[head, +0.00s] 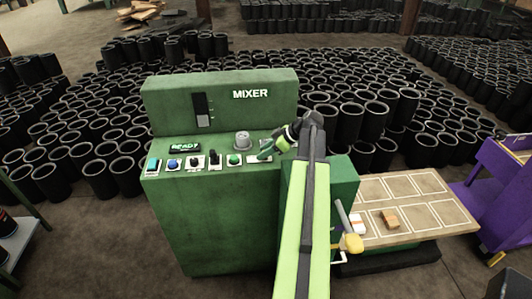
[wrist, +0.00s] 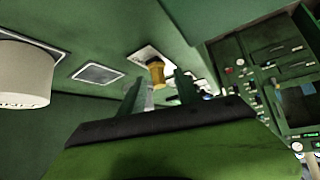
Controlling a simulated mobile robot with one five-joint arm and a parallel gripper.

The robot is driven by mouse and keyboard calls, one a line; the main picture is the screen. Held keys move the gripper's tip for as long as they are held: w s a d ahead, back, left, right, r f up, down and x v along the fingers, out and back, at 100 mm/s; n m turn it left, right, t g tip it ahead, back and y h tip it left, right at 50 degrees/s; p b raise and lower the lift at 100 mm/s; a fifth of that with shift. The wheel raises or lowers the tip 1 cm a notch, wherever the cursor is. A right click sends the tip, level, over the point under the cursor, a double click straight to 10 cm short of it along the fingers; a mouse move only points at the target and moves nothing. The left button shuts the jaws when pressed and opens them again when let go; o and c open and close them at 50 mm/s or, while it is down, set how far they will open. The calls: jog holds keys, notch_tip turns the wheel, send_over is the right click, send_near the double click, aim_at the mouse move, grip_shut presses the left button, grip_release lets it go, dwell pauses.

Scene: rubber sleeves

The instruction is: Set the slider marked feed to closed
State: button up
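The green mixer (head: 215,215) stands in the middle of the head view. A dark upright slot with a grey piece (head: 201,104) is on its back panel; I cannot read any feed label or tell its setting. My gripper (head: 272,149) is over the right end of the sloping control panel, partly hidden by my arm. In the wrist view its two green fingers (wrist: 160,94) stand apart. A yellow-brown knob (wrist: 156,72) on a pale plate shows just beyond them, and I cannot tell whether they touch it.
A row of buttons and switches (head: 195,162) and a grey round knob (head: 242,141) lie left of my gripper; a pale cylinder (wrist: 22,80) shows in the wrist view. A tray table (head: 440,190) stands at right. Black sleeves (head: 100,180) crowd the floor behind.

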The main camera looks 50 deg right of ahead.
grip_shut()
dwell(1.3)
